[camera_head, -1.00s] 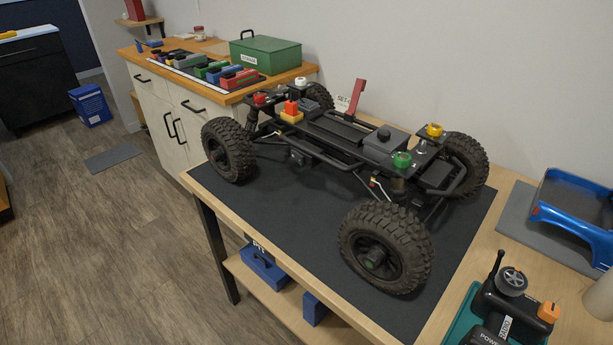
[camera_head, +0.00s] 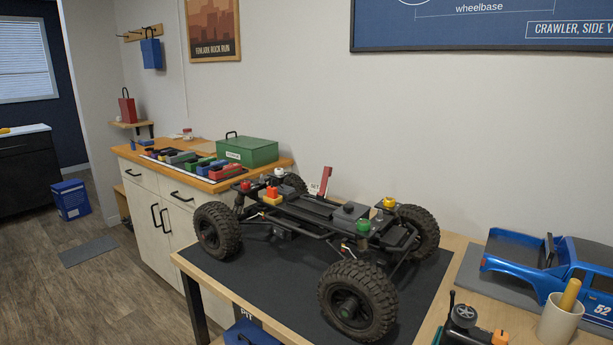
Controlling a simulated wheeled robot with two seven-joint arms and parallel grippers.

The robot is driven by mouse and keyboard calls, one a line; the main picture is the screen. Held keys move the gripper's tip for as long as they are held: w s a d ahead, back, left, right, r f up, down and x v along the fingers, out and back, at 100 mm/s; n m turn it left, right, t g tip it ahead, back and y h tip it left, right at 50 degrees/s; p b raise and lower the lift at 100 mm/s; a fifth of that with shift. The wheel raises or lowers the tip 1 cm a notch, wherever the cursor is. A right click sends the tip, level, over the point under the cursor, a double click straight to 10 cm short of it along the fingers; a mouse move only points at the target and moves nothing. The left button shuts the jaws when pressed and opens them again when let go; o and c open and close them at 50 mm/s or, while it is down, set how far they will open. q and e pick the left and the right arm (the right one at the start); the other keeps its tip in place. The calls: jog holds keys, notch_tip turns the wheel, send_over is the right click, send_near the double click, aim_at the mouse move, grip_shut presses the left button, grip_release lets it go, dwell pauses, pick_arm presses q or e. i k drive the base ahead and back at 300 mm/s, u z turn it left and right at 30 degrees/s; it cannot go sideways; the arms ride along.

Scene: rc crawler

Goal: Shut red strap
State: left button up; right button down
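The red strap (camera_head: 326,180) stands up from the far side of the crawler chassis (camera_head: 305,206), raised and tilted slightly. The chassis stands on its big black tyres on a dark mat (camera_head: 258,284). A black tray lies along the chassis middle, near the strap's foot. A grey box (camera_head: 348,214) sits on the chassis to the right of the strap. Neither of my grippers is in this view.
A side bench (camera_head: 204,183) at the left holds colored blocks and a green box (camera_head: 247,151). At the right are a blue car body (camera_head: 550,262), a cup (camera_head: 560,320) and a black transmitter (camera_head: 462,326). The mat's front area is clear.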

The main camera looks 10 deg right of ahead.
aim_at(327, 170)
jog(key=u, duration=1.25)
jog(key=i, duration=0.9)
jog(key=z, duration=2.05)
